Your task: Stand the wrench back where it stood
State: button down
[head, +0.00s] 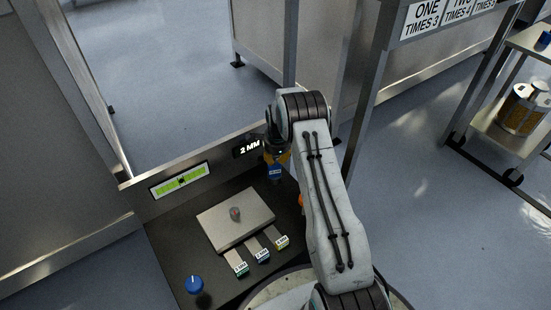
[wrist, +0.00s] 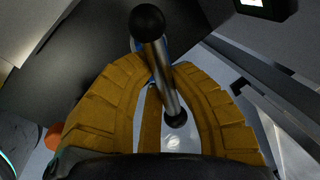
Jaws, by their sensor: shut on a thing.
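My gripper (head: 276,155) is at the right rear of the dark bench, in front of the upright panel. In the wrist view its yellow fingers (wrist: 160,72) are closed around the wrench. The wrench (wrist: 158,52) shows there as a metal cross bar with a black ball at each end, with a bit of blue behind it. In the head view a blue labelled part of the wrench (head: 274,172) hangs below my fingers. Whether its lower end touches the bench cannot be told. The rest of the wrench is hidden by my gripper.
A pale plate (head: 222,226) with a small round piece (head: 235,213) lies mid-bench. Several labelled strips (head: 262,256) lie in front of it. A blue knob (head: 195,285) is at front left. The panel has a green gauge (head: 181,180) and a "2 MM" display (head: 249,147).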

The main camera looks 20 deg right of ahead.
jog(key=c, duration=1.2)
grip_release()
jog(key=shift+f, duration=0.1)
jog(key=s+a+r+n+p, duration=0.2)
jog(key=s+r, duration=0.1)
jog(key=r, duration=0.7)
jog(key=s+a+r+n+p, duration=0.2)
jog(key=s+r+p, duration=0.15)
jog(key=r, duration=0.65)
jog(key=s+a+r+n, duration=0.4)
jog(key=s+r+n, duration=0.2)
jog(key=s+r, duration=0.35)
jog(key=s+a+r+n, duration=0.1)
jog(key=s+n, duration=0.2)
jog(key=s, duration=0.4)
jog(key=s+a+r+n, duration=0.1)
jog(key=s+n, duration=0.3)
jog(key=s, duration=0.4)
jog(key=s+a+n, duration=0.3)
jog(key=s, duration=0.4)
jog(key=shift+s+r+y+b, duration=0.2)
jog(key=shift+r+y+b, duration=0.1)
jog(key=shift+r, duration=0.1)
